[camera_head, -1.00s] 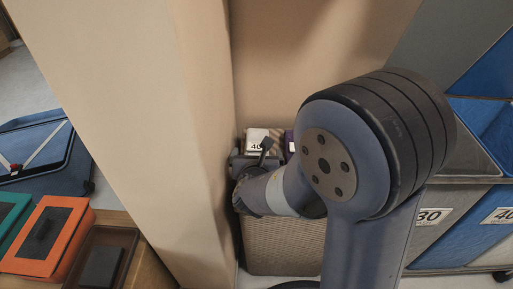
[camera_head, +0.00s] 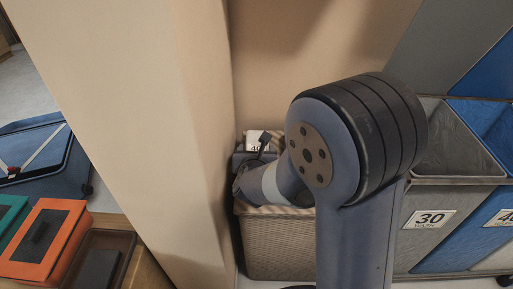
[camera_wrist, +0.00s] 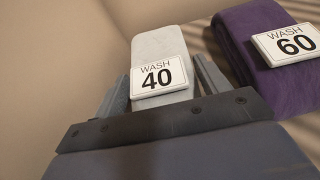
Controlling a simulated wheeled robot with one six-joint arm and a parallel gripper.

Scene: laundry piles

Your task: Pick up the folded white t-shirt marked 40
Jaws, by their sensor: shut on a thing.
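The folded white t-shirt (camera_wrist: 158,47) carries a tag reading "WASH 40" and sits between the two fingers of my gripper (camera_wrist: 165,88) in the wrist view. The gripper is shut on it, with one finger at each side. In the head view the white t-shirt (camera_head: 254,137) shows small above the wicker basket, partly covered by my gripper (camera_head: 262,148) and arm. Its lower part is hidden, so I cannot tell whether it touches what is under it.
A folded purple cloth (camera_wrist: 240,35) marked "WASH 60" lies to the right. The wicker basket (camera_head: 280,245) stands beside a beige wall edge (camera_head: 165,130). Bins marked 30 (camera_head: 430,219) and 40 (camera_head: 503,218) stand at right. Orange (camera_head: 45,240) and green boxes are at left.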

